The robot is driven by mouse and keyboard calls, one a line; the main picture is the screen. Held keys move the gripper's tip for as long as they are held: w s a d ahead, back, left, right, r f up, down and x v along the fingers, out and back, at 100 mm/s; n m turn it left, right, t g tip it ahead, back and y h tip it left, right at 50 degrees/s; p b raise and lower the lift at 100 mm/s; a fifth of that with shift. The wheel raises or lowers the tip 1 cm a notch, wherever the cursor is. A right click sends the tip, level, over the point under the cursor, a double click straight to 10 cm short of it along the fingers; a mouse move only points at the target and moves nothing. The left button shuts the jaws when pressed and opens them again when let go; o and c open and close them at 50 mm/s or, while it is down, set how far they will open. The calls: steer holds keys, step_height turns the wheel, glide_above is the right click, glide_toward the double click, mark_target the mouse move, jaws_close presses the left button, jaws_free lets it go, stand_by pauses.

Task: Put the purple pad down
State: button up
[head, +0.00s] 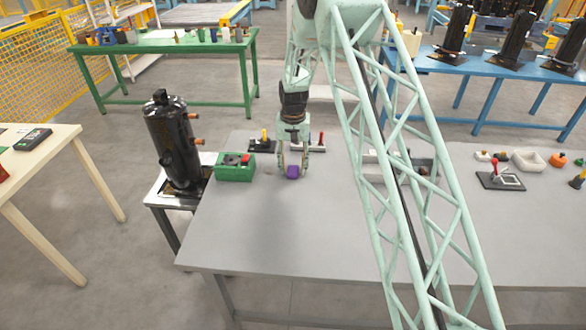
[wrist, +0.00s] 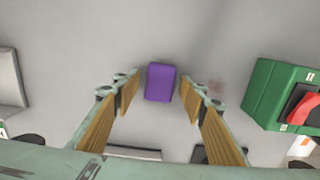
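The purple pad (head: 292,172) is a small purple block and appears to rest on the grey table (head: 260,230). It also shows in the wrist view (wrist: 161,82), a little beyond and between my fingertips. My gripper (head: 293,164) points down over the pad, with one finger on either side. In the wrist view my gripper (wrist: 160,92) is open, with a narrow gap between each tan finger face and the pad. No contact with the pad shows.
A green box (head: 235,168) with a red part stands left of my gripper; it is at right in the wrist view (wrist: 280,95). Fixtures with yellow (head: 263,140) and red (head: 320,142) handles stand behind. A black compressor (head: 172,140) stands at left. The table's front is clear.

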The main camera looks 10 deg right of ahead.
mark_target(293, 169)
steer(key=shift+r, duration=0.1)
step_height(293, 169, up, 12)
steer(key=p, duration=0.1)
stand_by(0.9)
steer(key=shift+r, duration=0.15)
stand_by(0.6)
